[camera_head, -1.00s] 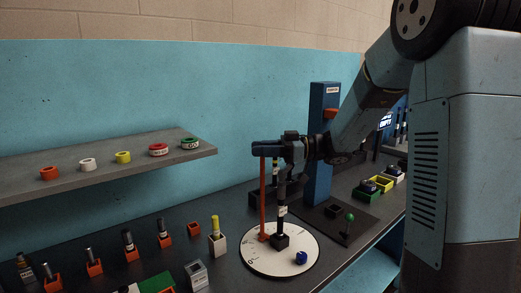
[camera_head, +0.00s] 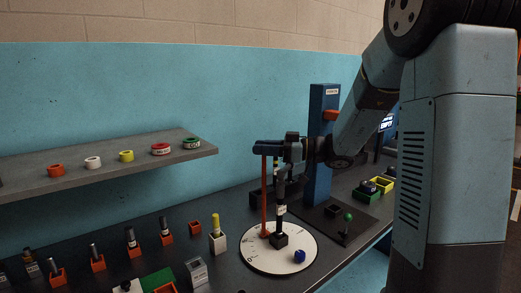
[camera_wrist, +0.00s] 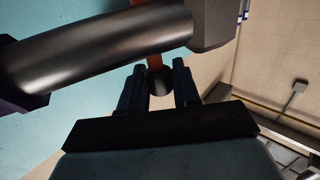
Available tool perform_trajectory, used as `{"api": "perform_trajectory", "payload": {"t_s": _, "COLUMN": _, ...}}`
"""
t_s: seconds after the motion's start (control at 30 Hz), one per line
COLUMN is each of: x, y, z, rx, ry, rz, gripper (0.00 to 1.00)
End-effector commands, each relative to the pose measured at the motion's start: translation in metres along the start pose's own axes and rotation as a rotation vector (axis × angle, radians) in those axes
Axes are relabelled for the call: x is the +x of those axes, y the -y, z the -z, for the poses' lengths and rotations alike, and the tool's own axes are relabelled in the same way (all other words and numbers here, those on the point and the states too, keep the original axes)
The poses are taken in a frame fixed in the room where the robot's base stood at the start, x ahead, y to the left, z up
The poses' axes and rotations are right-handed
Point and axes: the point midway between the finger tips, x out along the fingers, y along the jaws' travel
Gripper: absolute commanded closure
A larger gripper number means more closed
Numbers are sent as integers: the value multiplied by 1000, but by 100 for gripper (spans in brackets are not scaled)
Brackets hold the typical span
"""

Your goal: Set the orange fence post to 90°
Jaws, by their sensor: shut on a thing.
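The orange fence post (camera_head: 264,195) stands upright on the left part of a white round dial (camera_head: 253,257). My gripper (camera_head: 268,148) is at the top of the post, coming from the right. In the wrist view the fingers (camera_wrist: 159,88) are closed around a dark round end, with the orange post (camera_wrist: 154,61) running on beyond it. A black upright hose piece (camera_head: 281,210) with a white label stands in a dark block at the dial's middle. A black cylinder (camera_wrist: 100,50) crosses the wrist view and hides part of the post. The angle reading is too small to tell.
A blue knob (camera_head: 300,256) sits on the dial's front right. A blue column (camera_head: 320,150) and a green-tipped lever (camera_head: 348,217) stand to the right. A shelf (camera_head: 60,190) with coloured rings is at left. Several fittings in holders stand along the bench's left.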

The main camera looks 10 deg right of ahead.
Motion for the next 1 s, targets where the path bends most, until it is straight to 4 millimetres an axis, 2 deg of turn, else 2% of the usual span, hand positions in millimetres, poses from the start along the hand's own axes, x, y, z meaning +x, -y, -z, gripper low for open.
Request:
{"api": "perform_trajectory", "payload": {"t_s": 0.07, "x": 0, "y": 0, "z": -1, "rx": 2, "ry": 1, "rz": 0, "gripper": 100}}
{"api": "perform_trajectory", "payload": {"t_s": 0.1, "x": 0, "y": 0, "z": -1, "rx": 2, "ry": 2, "rz": 0, "gripper": 68}}
{"api": "perform_trajectory", "payload": {"t_s": 0.3, "x": -1, "y": 0, "z": -1, "rx": 1, "ry": 1, "rz": 0, "gripper": 50}}
{"api": "perform_trajectory", "payload": {"t_s": 0.53, "x": -1, "y": 0, "z": 0, "rx": 1, "ry": 1, "rz": 0, "gripper": 50}}
{"api": "perform_trajectory", "payload": {"t_s": 0.67, "x": -8, "y": -1, "z": 0, "rx": 0, "ry": 2, "rz": -1, "gripper": 50}}
{"api": "perform_trajectory", "payload": {"t_s": 0.77, "x": -21, "y": -1, "z": 0, "rx": 0, "ry": 1, "rz": -2, "gripper": 50}}
{"api": "perform_trajectory", "payload": {"t_s": 1.0, "x": -68, "y": -2, "z": -1, "rx": 1, "ry": 1, "rz": -4, "gripper": 50}}
